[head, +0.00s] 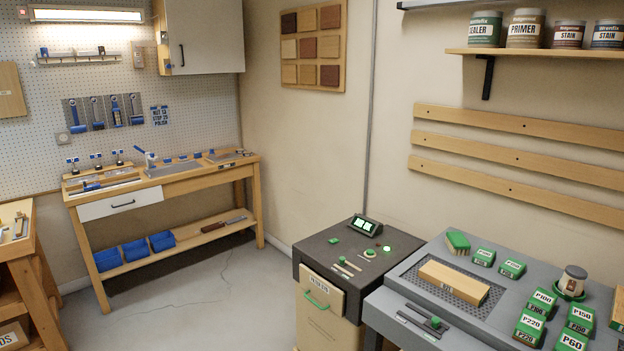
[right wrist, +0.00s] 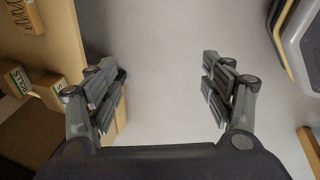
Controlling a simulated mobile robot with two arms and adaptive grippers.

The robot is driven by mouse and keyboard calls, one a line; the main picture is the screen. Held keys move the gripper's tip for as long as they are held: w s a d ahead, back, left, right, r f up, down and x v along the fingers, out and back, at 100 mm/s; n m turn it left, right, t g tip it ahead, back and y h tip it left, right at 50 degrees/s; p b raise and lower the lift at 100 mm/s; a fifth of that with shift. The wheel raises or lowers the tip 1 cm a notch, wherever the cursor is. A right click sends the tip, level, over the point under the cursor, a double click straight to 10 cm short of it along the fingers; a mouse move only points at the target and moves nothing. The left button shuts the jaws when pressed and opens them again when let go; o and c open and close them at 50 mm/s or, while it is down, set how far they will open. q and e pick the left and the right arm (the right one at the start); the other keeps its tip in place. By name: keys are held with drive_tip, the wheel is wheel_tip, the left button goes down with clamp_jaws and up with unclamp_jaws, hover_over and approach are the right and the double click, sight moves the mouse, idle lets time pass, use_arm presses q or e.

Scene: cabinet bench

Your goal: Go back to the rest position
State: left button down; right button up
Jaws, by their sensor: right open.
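My right gripper (right wrist: 163,85) shows in the right wrist view. Its two fingers are spread wide apart with nothing between them, and bare grey floor lies beyond. Neither gripper shows in the head view. My left gripper is in no view, so its state is hidden.
A grey sanding bench (head: 466,334) with a wooden block (head: 454,282) and several green grit blocks stands at the right. A dark-topped cabinet (head: 318,246) adjoins it. A wooden workbench (head: 165,185) stands at the back left. The floor (head: 190,300) between is clear.

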drive_tip(key=s+a+f+m, duration=0.2)
drive_tip(key=s+f, duration=0.1)
drive_tip(key=s, duration=0.7)
drive_tip(key=s+a+f+m+g, duration=0.1)
drive_tip(key=s+a+f+m, duration=0.1)
drive_tip(key=s, duration=0.8)
drive_tip(key=s+a+f+m+g, duration=0.1)
drive_tip(key=s+f+m, duration=0.3)
drive_tip(key=s, duration=0.6)
drive_tip(key=shift+s+a+f, duration=0.4)
drive_tip(key=shift+a+f, duration=0.4)
drive_tip(key=shift+a, duration=0.05)
